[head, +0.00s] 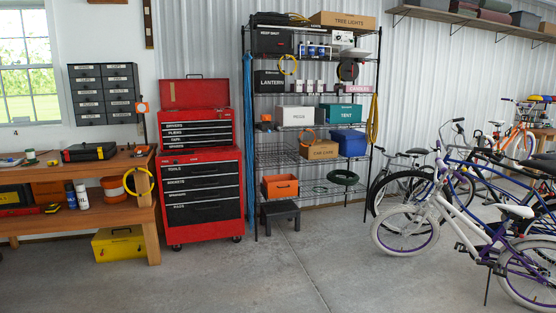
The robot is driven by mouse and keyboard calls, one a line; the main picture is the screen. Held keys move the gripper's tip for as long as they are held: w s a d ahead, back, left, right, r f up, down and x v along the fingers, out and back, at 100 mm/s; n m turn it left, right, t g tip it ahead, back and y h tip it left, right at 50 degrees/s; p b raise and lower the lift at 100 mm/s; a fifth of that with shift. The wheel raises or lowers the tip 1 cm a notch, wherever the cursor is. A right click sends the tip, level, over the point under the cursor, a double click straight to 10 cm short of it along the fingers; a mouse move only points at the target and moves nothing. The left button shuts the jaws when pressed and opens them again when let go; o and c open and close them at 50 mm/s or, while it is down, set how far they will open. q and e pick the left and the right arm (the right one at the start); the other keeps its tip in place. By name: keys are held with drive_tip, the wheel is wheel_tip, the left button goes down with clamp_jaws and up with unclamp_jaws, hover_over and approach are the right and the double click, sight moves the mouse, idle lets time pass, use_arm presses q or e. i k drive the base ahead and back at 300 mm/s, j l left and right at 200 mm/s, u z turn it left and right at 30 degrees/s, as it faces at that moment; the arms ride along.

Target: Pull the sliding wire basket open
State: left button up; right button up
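The wire basket (275,155) shows in the head view at the left of a tall black wire shelving rack (311,120), at about the rack's middle height. It is a dark mesh that looks empty, and its thin wires are hard to tell from the shelf wires. Whether it sits fully in or partly out is too small to tell. A tan car-care box (319,151) is just to its right. Neither of my grippers is in view.
An orange bin (280,186) and a dark step stool (280,213) are below the basket. A red tool chest (200,190) stands left of the rack. Several bicycles (470,215) stand on the right. The concrete floor (290,275) before the rack is clear.

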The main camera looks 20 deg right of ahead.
sight(274, 153)
drive_tip(key=i+l+z, duration=0.25)
drive_tip(key=i, duration=0.65)
drive_tip(key=i+z, duration=0.25)
drive_tip(key=i, duration=2)
drive_tip(key=i+u, duration=0.15)
drive_tip(key=i, duration=0.25)
drive_tip(key=i+l+u, duration=0.15)
drive_tip(key=i, duration=0.25)
drive_tip(key=i+l+u, duration=0.1)
drive_tip(key=i, duration=0.3)
drive_tip(key=i+l+u, duration=0.55)
drive_tip(key=i, duration=0.15)
